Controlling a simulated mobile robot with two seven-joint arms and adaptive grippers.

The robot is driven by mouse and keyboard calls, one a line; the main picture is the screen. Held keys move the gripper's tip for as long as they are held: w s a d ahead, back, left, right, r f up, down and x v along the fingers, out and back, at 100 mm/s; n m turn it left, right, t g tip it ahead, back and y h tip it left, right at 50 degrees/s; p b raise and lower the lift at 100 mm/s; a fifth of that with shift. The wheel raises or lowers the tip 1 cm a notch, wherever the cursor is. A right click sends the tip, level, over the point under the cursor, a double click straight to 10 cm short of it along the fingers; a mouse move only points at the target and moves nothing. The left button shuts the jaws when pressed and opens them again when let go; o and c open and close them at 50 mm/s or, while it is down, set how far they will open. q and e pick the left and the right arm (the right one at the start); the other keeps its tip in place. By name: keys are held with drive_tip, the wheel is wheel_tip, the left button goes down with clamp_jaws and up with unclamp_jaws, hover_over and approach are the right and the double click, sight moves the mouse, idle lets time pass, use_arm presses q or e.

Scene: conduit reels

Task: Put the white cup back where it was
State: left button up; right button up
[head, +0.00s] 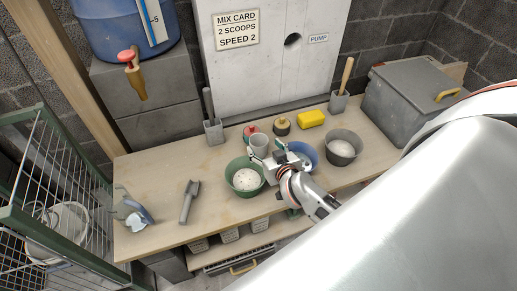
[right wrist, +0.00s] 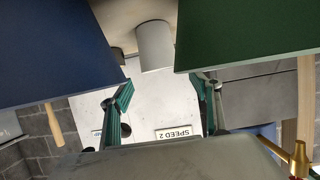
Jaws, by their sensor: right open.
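The white cup (head: 259,142) stands upright on the wooden bench, behind and between a green bucket (head: 236,184) and a blue bowl (head: 311,151). It also shows in the right wrist view (right wrist: 155,46), past the fingertips and between the large blue and green shapes. My right gripper (head: 272,155) is open and empty, just in front of the cup; its teal fingers (right wrist: 164,88) spread apart in the right wrist view. The cup lies beyond the fingers, not clearly touched. My left gripper is not in view.
A dark grey bucket (head: 354,146), yellow sponge (head: 312,118), red-topped item (head: 251,129) and brass-coloured pot (head: 282,127) stand nearby. A grey scoop (head: 189,201) lies left. Bench space (head: 155,180) at left is largely clear. A grey box (head: 402,107) stands right.

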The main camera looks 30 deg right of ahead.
sight(256, 136)
drive_tip(key=b+x, duration=0.1)
drive_tip(key=x, duration=0.3)
drive_tip(key=shift+w+f, duration=0.25)
drive_tip(key=c, duration=1.1)
drive_tip(key=shift+d+r, duration=0.1)
drive_tip(key=shift+r, duration=0.05)
